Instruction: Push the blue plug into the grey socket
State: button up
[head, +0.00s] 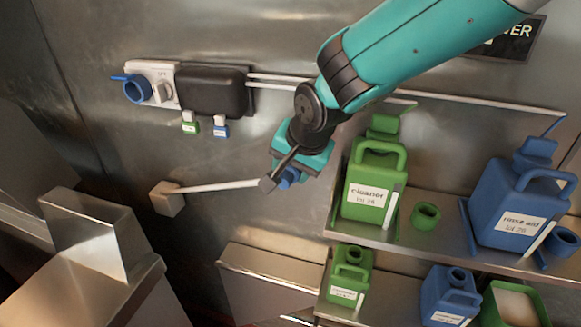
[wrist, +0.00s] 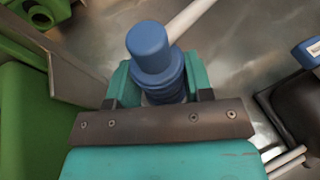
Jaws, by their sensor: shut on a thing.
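The blue plug (wrist: 150,48) is a stepped blue cylinder between the teal fingers of my gripper (wrist: 153,85) in the wrist view. In the head view my gripper (head: 290,172) covers most of it, and only a bit of blue (head: 288,178) shows. A white cable (head: 220,186) runs from the gripper area left to a grey wall box (head: 167,199). The likely socket is a pale grey wall unit (head: 160,82) at upper left with a round blue collar (head: 137,90). The plug is well to its right and lower, apart from it.
A black box (head: 212,90) adjoins the wall unit, with green and blue tags (head: 221,127) below. A green cleaner jug (head: 372,183) and a blue rinse aid jug (head: 520,205) stand on a shelf at right. The wall between plug and unit looks mostly clear.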

jog(key=shift+w+d, duration=0.1)
jog(key=shift+w, duration=0.15)
dwell(0.5)
jog(key=o, duration=1.5)
jog(key=shift+c, duration=0.2)
jog(key=p+v, duration=0.3)
jog(key=v, duration=0.4)
jog(key=shift+p, duration=0.35)
